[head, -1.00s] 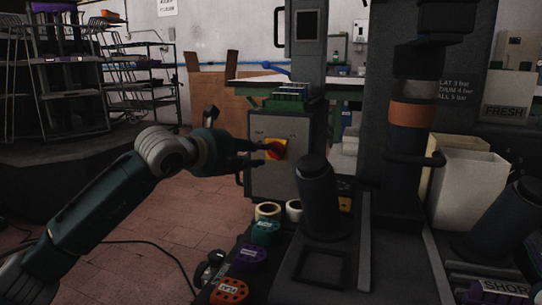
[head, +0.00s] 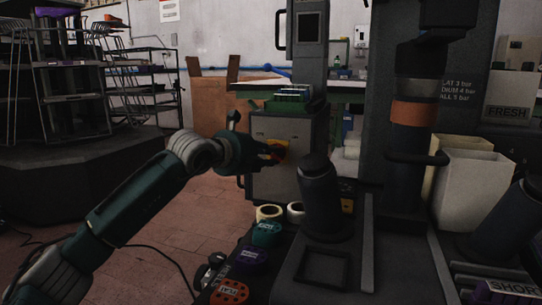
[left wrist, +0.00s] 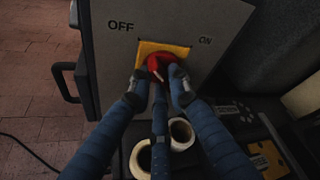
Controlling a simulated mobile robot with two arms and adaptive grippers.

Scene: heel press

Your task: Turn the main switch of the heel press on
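The main switch is a red knob (head: 279,148) on a yellow plate (head: 261,148), on the front of a grey control box (head: 275,181). In the left wrist view the red knob (left wrist: 160,61) sits between printed OFF at left and ON at right; its exact pointing is partly hidden by fingers. My left gripper (head: 270,155) is at the knob. In the left wrist view its fingertips (left wrist: 159,83) are spread on both sides of the knob's lower part, with the third finger below; contact is unclear. My right gripper is not in view.
A black handle (left wrist: 64,82) sticks out from the box's left side. Two pale tape rolls (head: 269,212) lie below the box. A dark cylinder (head: 320,198) stands right of it. Coloured pads, including a green one (head: 266,233), lie in front. Open tiled floor is at left.

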